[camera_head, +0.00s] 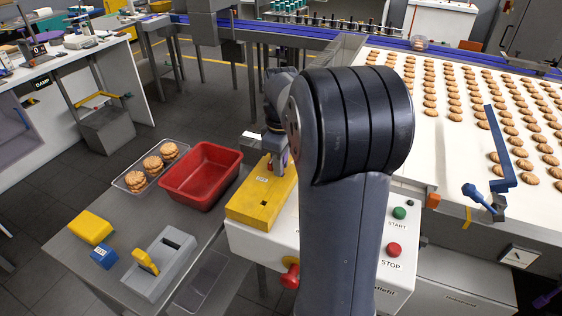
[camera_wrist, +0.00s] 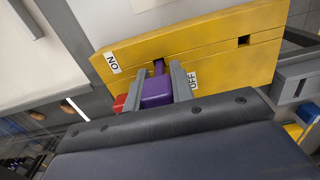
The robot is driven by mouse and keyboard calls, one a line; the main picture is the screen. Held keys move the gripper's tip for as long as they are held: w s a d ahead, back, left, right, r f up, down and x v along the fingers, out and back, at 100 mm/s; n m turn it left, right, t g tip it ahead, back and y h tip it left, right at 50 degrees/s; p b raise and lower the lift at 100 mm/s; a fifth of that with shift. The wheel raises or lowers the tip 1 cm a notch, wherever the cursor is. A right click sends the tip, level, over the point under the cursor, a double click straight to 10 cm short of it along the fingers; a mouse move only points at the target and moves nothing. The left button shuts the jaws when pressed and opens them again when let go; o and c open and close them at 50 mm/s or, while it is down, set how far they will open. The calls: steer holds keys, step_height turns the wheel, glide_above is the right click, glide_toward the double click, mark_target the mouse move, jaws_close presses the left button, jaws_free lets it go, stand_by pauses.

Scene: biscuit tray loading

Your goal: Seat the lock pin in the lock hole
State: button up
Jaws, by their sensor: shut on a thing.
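My gripper (camera_wrist: 157,74) is shut on a purple piece (camera_wrist: 157,94), which I take as the lock pin. A narrow purple stem points from it towards the yellow box (camera_wrist: 213,52), near the ON label. I cannot tell whether the stem is in an opening or only in front of the box. A small dark square hole (camera_wrist: 243,40) shows farther right on the yellow face. An OFF label (camera_wrist: 194,80) sits beside the right finger. In the head view my gripper (camera_head: 279,170) is at the top of the yellow box (camera_head: 250,205), partly hidden by my arm.
The red bin (camera_head: 187,190) and clear tray of biscuits (camera_head: 134,184) stand left. A yellow block (camera_head: 91,227), blue block (camera_head: 104,257) and grey lever fixture (camera_head: 165,272) are nearer. START (camera_head: 399,213) and STOP (camera_head: 394,250) buttons are at right, below the biscuit conveyor (camera_head: 385,110).

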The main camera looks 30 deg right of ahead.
steer(key=shift+f, duration=0.2)
steer(key=o, duration=1)
steer(key=shift+r, duration=0.1)
step_height(320, 180, up, 12)
steer(key=shift+r+p, duration=0.15)
steer(key=shift+p, duration=0.25)
step_height(320, 180, down, 12)
steer(key=shift+f+b, duration=0.1)
steer(key=shift+b, duration=0.25)
steer(key=shift+r, duration=1.5)
